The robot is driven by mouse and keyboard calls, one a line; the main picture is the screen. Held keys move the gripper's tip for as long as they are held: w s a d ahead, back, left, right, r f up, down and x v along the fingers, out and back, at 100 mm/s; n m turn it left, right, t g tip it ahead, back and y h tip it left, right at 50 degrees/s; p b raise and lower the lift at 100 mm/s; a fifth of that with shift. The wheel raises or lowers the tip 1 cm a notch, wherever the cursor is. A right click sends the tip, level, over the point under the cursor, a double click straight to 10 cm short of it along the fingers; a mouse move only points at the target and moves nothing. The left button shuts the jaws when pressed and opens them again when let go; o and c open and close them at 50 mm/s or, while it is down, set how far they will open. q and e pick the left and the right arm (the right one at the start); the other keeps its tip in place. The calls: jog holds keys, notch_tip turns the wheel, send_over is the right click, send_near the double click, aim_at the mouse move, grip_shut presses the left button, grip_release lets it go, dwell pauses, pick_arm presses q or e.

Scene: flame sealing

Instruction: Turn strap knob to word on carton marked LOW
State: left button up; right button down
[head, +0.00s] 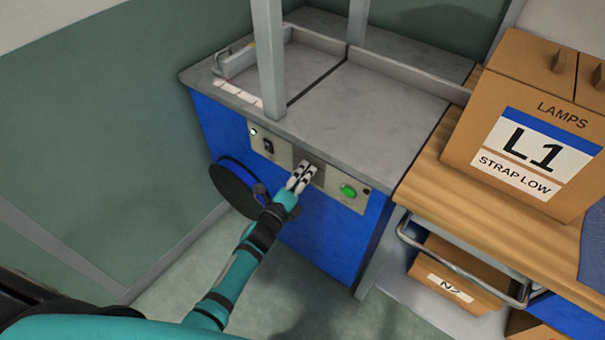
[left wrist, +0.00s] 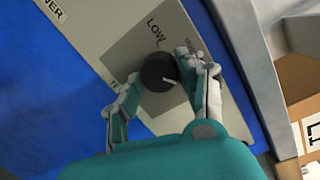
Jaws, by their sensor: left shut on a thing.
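The strap knob (left wrist: 157,70) is a dark round knob with a white pointer line, on a grey panel plate. Other words around the knob are partly hidden by my fingers. My left gripper (left wrist: 158,67) has a finger on each side of the knob and is shut on it. In the head view my left gripper (head: 300,178) covers the knob. The carton (head: 535,125) reads LAMPS, L1 and STRAP LOW. My right gripper is not in view.
The blue machine (head: 330,232) has a grey top (head: 380,110), a lit green button (head: 348,190) and a black switch (head: 268,146) on its front panel. A black round reel (head: 232,185) sits left of my arm. A wooden table (head: 428,185) adjoins at right.

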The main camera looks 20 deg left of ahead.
pick_arm(q)
jog(key=n+p, duration=0.2)
jog(key=n, duration=0.1)
jog(key=shift+r+g, duration=0.2)
jog(key=shift+g, duration=0.1)
jog(key=n+p, duration=0.1)
jog(key=n, duration=0.1)
jog(key=shift+n, duration=0.4)
jog(key=shift+w+a+n+g+h+p, duration=0.1)
jog(key=shift+n+g+h+p, duration=0.3)
jog(key=shift+n, duration=1.95)
jog(key=shift+s+a+n+g+h+p, duration=0.1)
jog(key=shift+a+n+g+h+p, duration=0.3)
jog(key=shift+n, duration=2)
jog(key=shift+w+d+n+g+h+p, duration=0.2)
jog(key=shift+n+h, duration=0.4)
jog(key=shift+n, duration=1.75)
jog(key=shift+s, duration=0.1)
